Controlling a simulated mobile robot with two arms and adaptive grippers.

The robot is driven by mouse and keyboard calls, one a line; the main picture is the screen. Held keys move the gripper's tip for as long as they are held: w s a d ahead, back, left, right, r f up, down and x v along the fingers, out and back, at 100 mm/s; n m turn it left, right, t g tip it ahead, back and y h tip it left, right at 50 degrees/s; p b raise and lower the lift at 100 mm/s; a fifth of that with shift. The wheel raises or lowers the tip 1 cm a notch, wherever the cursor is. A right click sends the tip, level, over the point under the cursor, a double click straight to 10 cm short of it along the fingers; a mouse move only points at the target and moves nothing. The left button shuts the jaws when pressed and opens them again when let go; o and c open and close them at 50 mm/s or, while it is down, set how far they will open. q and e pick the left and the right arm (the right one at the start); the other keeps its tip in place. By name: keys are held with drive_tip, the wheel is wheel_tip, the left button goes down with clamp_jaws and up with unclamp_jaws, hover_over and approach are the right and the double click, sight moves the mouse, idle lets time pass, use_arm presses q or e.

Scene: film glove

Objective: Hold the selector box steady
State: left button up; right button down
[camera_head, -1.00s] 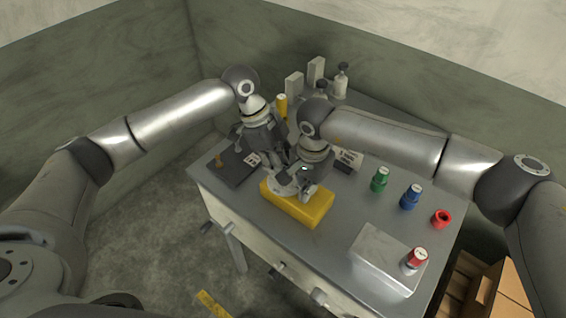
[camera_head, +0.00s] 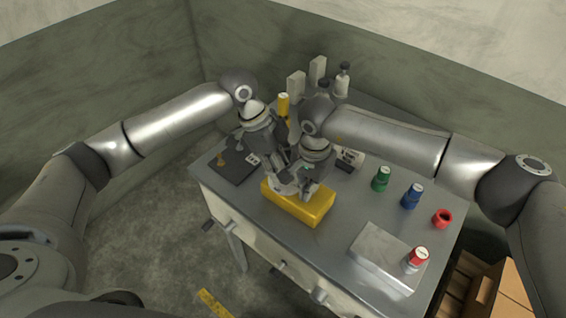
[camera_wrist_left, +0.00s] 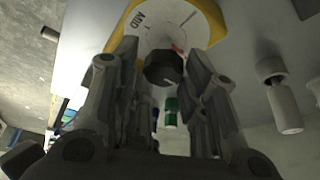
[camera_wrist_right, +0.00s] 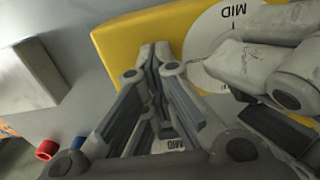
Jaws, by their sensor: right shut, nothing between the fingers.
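The yellow selector box (camera_head: 299,208) lies on the grey table near its front edge. The arms partly hide the box top in the head view.
A dark mat (camera_head: 235,170) lies left. Bottles and pale blocks stand behind the arms.

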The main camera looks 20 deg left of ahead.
use_arm(q)
drive_tip(key=shift+o, duration=0.7)
use_arm(e)
drive_tip(key=shift+d+f, duration=0.2)
drive_tip(key=shift+f, duration=0.1)
use_arm(q)
drive_tip(key=shift+w+r, duration=0.1)
drive_tip(key=v, duration=1.2)
drive_tip(key=shift+s, duration=0.25)
drive_tip(key=shift+a, duration=0.1)
use_arm(e)
drive_tip(key=shift+w+a+r, duration=0.1)
drive_tip(key=shift+w+r, duration=0.1)
drive_tip(key=shift+r, duration=0.85)
drive_tip(key=shift+s+r, duration=0.1)
drive_tip(key=shift+r, duration=1.35)
use_arm(q)
drive_tip(key=shift+w, duration=0.15)
use_arm(e)
drive_tip(key=shift+r, duration=0.15)
drive_tip(key=shift+r, duration=0.1)
